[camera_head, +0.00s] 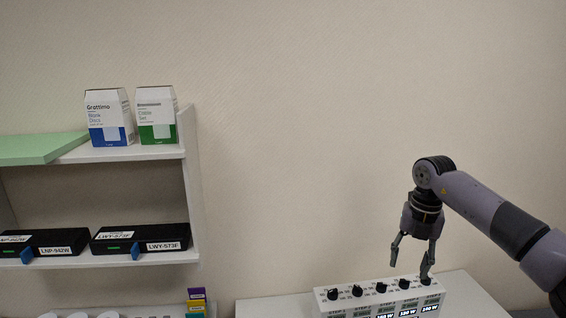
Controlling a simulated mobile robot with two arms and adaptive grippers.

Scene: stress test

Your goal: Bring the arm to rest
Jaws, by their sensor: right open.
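My right arm comes in from the right edge, and its gripper (411,262) points down with its two fingers spread apart. The fingers are empty. The gripper hangs over the right part of a white panel (322,301) with a row of black knobs. One fingertip is close to the rightmost knob (426,280); I cannot tell whether they touch. The other fingertip is up and to the left, clear of the knobs. My left gripper is not in view.
The panel stands on a white table (265,308). At the left, a white shelf (187,170) holds two boxes, a blue-marked one (109,117) and a green-marked one (156,116), with black cases (140,238) below. Air in front of the wall is free.

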